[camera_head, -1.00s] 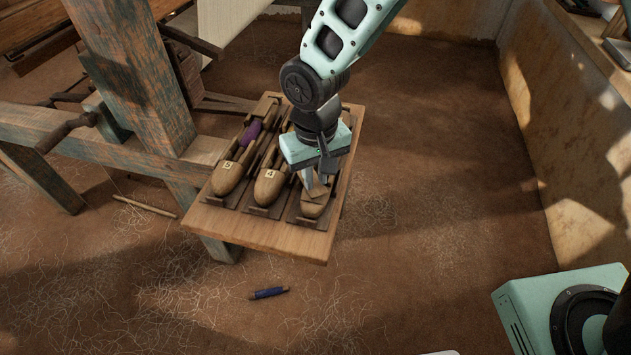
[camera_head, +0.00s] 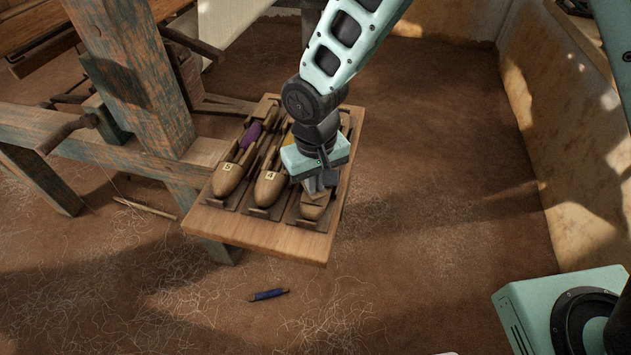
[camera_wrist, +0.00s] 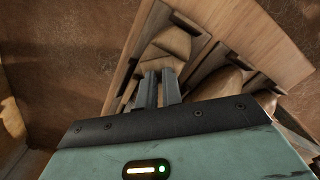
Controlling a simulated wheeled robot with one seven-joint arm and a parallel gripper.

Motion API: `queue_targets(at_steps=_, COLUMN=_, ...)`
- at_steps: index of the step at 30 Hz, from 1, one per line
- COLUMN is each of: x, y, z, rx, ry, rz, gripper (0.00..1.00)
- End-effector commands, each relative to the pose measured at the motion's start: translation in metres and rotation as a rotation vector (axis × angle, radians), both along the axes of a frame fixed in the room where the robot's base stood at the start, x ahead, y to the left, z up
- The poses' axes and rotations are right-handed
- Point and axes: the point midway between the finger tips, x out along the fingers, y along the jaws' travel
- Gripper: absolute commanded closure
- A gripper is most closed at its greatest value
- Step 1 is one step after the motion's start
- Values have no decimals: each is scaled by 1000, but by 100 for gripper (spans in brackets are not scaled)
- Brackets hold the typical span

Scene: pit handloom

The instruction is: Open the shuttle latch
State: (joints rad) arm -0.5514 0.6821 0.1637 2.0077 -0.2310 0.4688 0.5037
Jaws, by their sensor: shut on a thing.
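A wooden tray (camera_head: 250,232) holds three boat-shaped wooden shuttles side by side. The left shuttle (camera_head: 228,179) is marked 5 and carries a purple bobbin (camera_head: 251,134). The middle shuttle (camera_head: 268,188) is marked 4, with a bit of yellow showing. The right shuttle (camera_head: 312,211) lies mostly under my gripper (camera_head: 315,192); its nose shows in the wrist view (camera_wrist: 172,41). My gripper points down, its fingers close together (camera_wrist: 160,88) at a flat wooden piece (camera_wrist: 158,64) behind that nose. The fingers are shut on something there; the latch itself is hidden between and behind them.
The tray sits beside the loom's wooden post (camera_head: 135,75) and beam (camera_head: 110,143) on its left. A blue bobbin (camera_head: 268,295) and a thin stick (camera_head: 146,206) lie on the thread-strewn floor. Open floor lies right of the tray, up to a wall (camera_head: 565,140).

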Motion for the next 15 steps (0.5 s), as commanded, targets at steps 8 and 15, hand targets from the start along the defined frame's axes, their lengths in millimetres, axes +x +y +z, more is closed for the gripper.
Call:
queue_targets(at_steps=8, x=0, y=0, z=2, rx=0, ry=2, rz=156, gripper=100)
queue_targets(at_steps=15, x=0, y=0, z=2, rx=0, ry=1, rz=370, gripper=100)
